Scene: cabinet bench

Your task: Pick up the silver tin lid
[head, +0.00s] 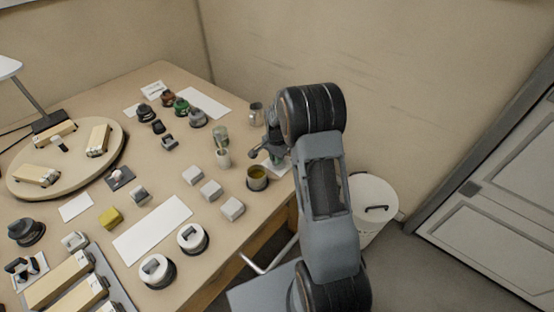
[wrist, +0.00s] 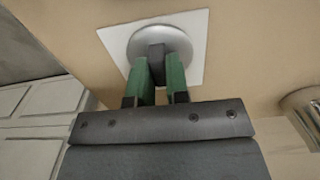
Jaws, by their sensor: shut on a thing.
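The silver tin lid (wrist: 178,38) is a round, shiny disc with a dark block-like knob (wrist: 156,52), seen at the top of the wrist view. It is over a white square sheet (wrist: 112,36); I cannot tell whether it touches the sheet. My gripper (wrist: 158,68) has its two green fingers closed on either side of the knob. In the head view my gripper (head: 274,154) is low over the right part of the bench, by a white sheet (head: 281,168). The lid is hard to make out there, behind my arm.
A tin with yellow contents (head: 257,178) stands just in front of my gripper. Several pale blocks (head: 211,190) lie further left. The bench's right edge is close by, with a white bin (head: 372,190) beyond.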

